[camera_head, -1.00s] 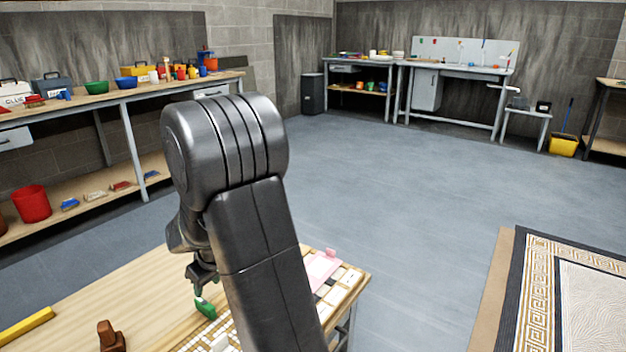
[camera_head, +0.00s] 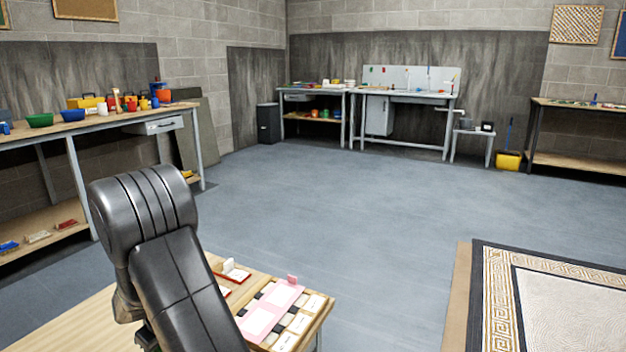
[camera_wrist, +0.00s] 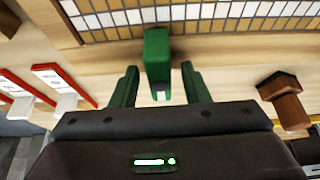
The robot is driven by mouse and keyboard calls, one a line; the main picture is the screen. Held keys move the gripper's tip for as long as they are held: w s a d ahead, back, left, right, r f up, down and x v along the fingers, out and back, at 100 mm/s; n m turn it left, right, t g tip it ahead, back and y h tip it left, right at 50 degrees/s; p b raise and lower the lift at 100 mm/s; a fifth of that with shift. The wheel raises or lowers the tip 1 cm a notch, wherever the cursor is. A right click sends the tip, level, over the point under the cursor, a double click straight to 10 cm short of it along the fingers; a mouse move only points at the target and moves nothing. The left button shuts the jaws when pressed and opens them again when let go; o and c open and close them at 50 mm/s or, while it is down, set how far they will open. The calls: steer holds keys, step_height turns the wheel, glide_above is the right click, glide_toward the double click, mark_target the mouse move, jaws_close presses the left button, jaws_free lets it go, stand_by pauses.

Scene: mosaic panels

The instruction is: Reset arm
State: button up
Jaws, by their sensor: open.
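My gripper (camera_wrist: 159,68) is open in the wrist view, with two green fingers spread apart. A green block-like object (camera_wrist: 157,45) with a small white part at its near end shows between the fingers, with a gap on each side. It lies by a tiled mosaic panel (camera_wrist: 112,20) on a light wood tabletop. In the head view my dark arm stands at lower left over the wooden worktable (camera_head: 75,325).
A brown wooden piece (camera_wrist: 283,95) is right of my gripper, and red-framed white pieces (camera_wrist: 62,82) are left. A workbench (camera_head: 120,120) stands along the left wall. The grey floor (camera_head: 340,220) is open; a rug (camera_head: 500,300) lies right.

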steer(key=shift+r, duration=0.1)
steer(key=p+v, duration=0.3)
steer(key=v, duration=1)
steer(key=b+x, duration=0.3)
steer(key=x, duration=1)
steer(key=shift+f, duration=0.25)
steer(key=shift+r+m+p, duration=0.25)
steer(key=shift+m+p, duration=0.05)
steer(key=shift+p, duration=0.05)
steer(key=shift+f+m+t, duration=0.15)
steer(key=shift+m+t, duration=0.15)
steer(key=shift+m, duration=0.4)
steer(key=m+h+b, duration=0.1)
steer(key=m+b, duration=0.1)
steer(key=b, duration=0.1)
steer(key=shift+f+t, duration=0.1)
steer(key=shift+t, duration=0.3)
steer(key=m+b, duration=0.2)
steer(key=b, duration=0.2)
steer(key=shift+m+t+h, duration=0.3)
steer(key=shift+h, duration=0.1)
steer(key=p+v, duration=0.4)
steer(key=v, duration=0.9)
